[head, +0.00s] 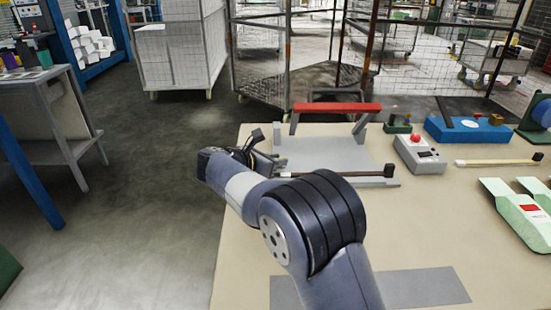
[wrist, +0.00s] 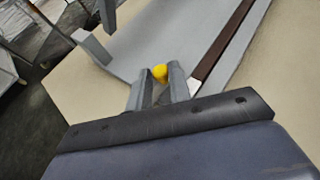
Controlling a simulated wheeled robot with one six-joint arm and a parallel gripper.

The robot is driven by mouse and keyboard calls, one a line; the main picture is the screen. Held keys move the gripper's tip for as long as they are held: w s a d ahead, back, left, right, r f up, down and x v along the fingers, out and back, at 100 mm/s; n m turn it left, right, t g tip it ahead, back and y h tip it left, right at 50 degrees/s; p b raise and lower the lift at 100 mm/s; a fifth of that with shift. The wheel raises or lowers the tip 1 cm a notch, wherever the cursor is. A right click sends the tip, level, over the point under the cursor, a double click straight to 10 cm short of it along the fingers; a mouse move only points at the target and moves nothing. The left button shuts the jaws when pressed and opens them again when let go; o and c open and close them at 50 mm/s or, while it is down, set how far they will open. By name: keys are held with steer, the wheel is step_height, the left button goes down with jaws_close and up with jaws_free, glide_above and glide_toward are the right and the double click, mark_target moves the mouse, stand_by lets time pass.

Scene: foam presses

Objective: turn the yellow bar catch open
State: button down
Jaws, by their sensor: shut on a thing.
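The yellow bar catch (wrist: 160,72) shows in the wrist view as a small rounded yellow end between the tips of my gripper (wrist: 159,84). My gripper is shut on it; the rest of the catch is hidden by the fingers. In the head view my gripper (head: 258,146) is at the left edge of the grey press plate (head: 335,150), and the catch cannot be made out there. A dark bar (wrist: 222,45) lies along the plate to the right of the fingers in the wrist view.
A red handle bar (head: 337,107) stands on grey posts at the back of the plate. To its right are a grey box (head: 420,156) with a red button, a blue block (head: 468,131) and pale green parts (head: 525,212).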

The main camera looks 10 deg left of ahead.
steer(key=c, duration=1.3)
jaws_free()
steer(key=shift+c, duration=0.2)
steer(key=shift+a, duration=0.1)
steer(key=v, duration=1)
steer(key=shift+s+a+r+p, duration=0.15)
steer(key=shift+s+p, duration=0.2)
steer(key=shift+p, duration=0.05)
steer(key=b+x, duration=0.1)
steer(key=x, duration=1)
